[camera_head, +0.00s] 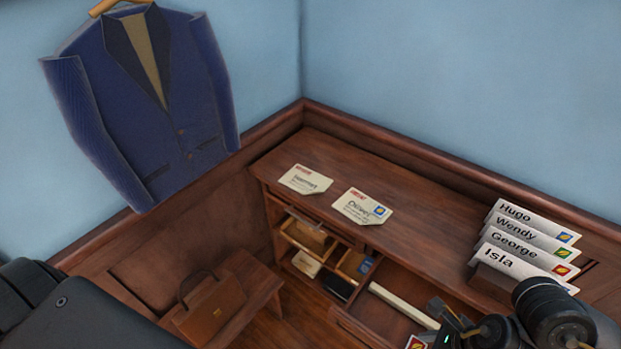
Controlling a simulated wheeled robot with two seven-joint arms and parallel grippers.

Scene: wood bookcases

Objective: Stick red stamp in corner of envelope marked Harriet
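The envelope marked Harriet (305,180) lies flat on top of the wooden desk, near its left end. Red print shows at its upper left, and I see no stamp on it. A small red stamp with a yellow mark (416,342) shows at the bottom edge, partly cut off. My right gripper (446,324) is at the bottom right, close beside this stamp and in front of the desk. I cannot tell whether it holds the stamp. My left arm comes in at the bottom left, with its gripper out of view.
An envelope reading Oliver (362,206), with a blue stamp, lies beside Harriet's. A rack (492,284) at right holds stamped envelopes for Hugo, Wendy, George and Isla. Small compartments (309,236) sit below the desktop. A briefcase (211,308) stands on a bench; a blue jacket (150,105) hangs at left.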

